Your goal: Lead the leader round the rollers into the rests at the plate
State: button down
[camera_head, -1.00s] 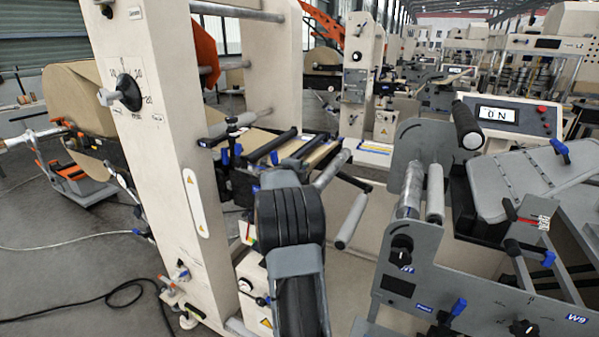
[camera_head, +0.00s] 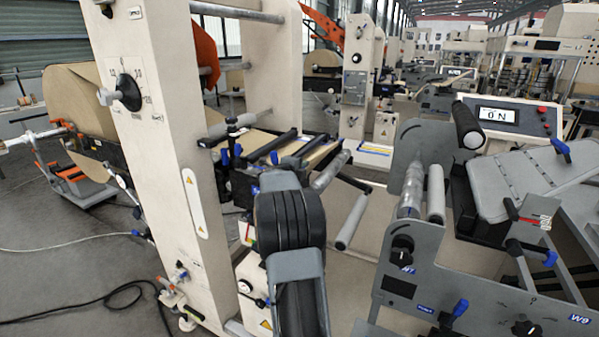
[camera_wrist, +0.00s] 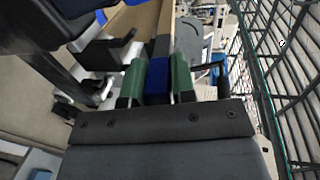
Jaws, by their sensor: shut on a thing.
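In the wrist view my gripper (camera_wrist: 157,82) has its two green-padded fingers closed on a blue piece (camera_wrist: 158,78). Brown kraft paper, which looks like the leader (camera_wrist: 143,22), runs away just beyond it; how the two join is unclear. In the head view my black arm hides the gripper. A large kraft roll (camera_head: 75,88) is on the left behind the cream upright. A flat deck with kraft and dark bars (camera_head: 312,152) is behind my arm. Pale rollers (camera_head: 353,220) stand right of it, and more rollers (camera_head: 436,193) are on the grey frame. I cannot identify the rests.
The cream upright (camera_head: 165,150) stands close left of my arm. The grey machine frame (camera_head: 410,265) with its blue-handled knobs is close on the right. A control panel (camera_head: 505,118) is behind it. A black cable (camera_head: 95,300) lies on the floor at left.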

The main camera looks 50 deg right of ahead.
jog(key=shift+h+b, duration=0.3)
jog(key=shift+b, duration=0.8)
jog(key=shift+s+r, duration=0.1)
jog(key=shift+s+d+r, duration=0.2)
jog(key=shift+s+r, duration=0.2)
jog(key=shift+s, duration=0.3)
jog(key=shift+s+d+r, duration=0.25)
jog(key=shift+s+r, duration=0.1)
jog(key=shift+s, duration=0.4)
jog(key=shift+s+d+r, duration=0.2)
jog(key=shift+s+r, duration=0.2)
jog(key=shift+s, duration=0.3)
jog(key=shift+a+f+m+g+h+b, duration=0.1)
jog(key=shift+f+m+g+h+b, duration=0.65)
jog(key=shift+b, duration=2.35)
jog(key=shift+s+f+n+t+h, duration=0.1)
jog(key=shift+f+n+t+h, duration=0.1)
jog(key=shift+n+t+h, duration=0.05)
